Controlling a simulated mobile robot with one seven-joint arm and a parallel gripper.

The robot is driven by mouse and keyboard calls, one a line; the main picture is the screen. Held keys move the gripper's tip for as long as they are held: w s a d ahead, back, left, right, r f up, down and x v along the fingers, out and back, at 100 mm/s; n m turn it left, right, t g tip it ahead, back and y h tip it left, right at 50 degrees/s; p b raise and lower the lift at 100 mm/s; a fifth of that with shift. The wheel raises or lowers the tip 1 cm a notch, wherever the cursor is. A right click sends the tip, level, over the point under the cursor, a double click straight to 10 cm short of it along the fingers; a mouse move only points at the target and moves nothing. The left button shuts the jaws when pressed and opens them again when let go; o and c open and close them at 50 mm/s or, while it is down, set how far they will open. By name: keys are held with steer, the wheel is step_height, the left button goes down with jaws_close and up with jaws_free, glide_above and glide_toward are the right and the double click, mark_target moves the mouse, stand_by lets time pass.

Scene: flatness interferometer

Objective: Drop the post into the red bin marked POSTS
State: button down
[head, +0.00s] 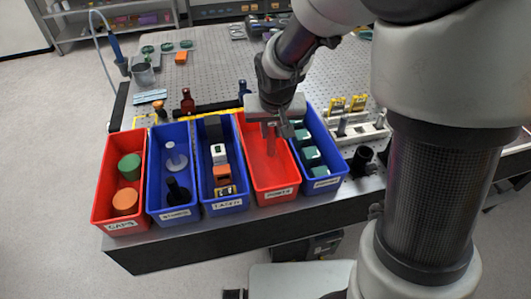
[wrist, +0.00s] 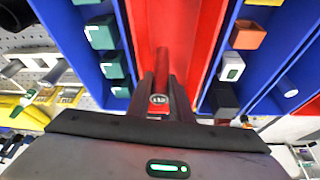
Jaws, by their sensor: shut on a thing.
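The red bin marked POSTS (head: 256,160) stands in the row of bins along the table's front edge, second from the right. My gripper (head: 274,129) is over the far half of this bin, pointing down. In the wrist view my gripper (wrist: 161,88) is shut on the post (wrist: 161,65), a slim shiny rod that looks reddish against the bin. The post points down into the red bin (wrist: 205,35), between its walls. In the head view the post (head: 271,146) is small and blends with the red behind it. I cannot tell how far its lower end is from the bin floor.
A blue bin with green-topped cubes (head: 322,176) adjoins on the right. A blue bin with small blocks (head: 207,175) adjoins on the left. Beyond it are another blue bin (head: 158,190) and a red bin marked CAPS (head: 102,195). A pale rack (head: 360,131) stands at the right.

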steer(key=c, duration=1.5)
jaws_free()
steer(key=p+v, duration=0.1)
steer(key=v, duration=1.6)
steer(key=shift+s+r, duration=0.15)
